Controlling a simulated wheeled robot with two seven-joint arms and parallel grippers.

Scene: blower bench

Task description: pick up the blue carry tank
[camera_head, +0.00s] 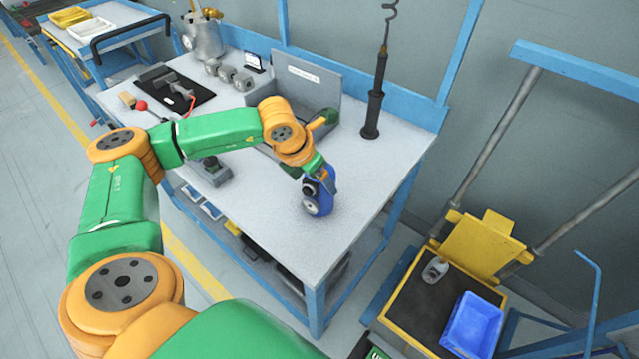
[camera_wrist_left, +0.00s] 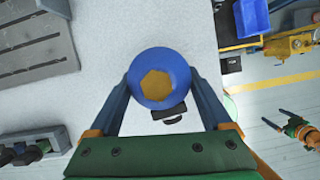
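The blue carry tank (camera_head: 322,203) is at the right part of the grey bench top, near its front edge. In the left wrist view, the tank (camera_wrist_left: 182,72) shows as a round blue body with a yellow-brown hexagonal centre. My left gripper (camera_head: 318,178) reaches down onto it from above. In the left wrist view, the left gripper's fingers (camera_wrist_left: 160,80) lie against both sides with no visible gap. I cannot tell whether the tank's underside touches the bench. My right gripper (camera_wrist_left: 279,118) shows small at the right of that view, its fingers apart and empty.
The bench (camera_head: 270,225) has a grey fixture (camera_head: 318,82), a dark upright tool (camera_head: 374,105) and a black mat (camera_head: 175,90) with a tool. A cart at right carries a blue bin (camera_head: 472,325) and a small grey part (camera_head: 435,270). The bench's front right area is otherwise clear.

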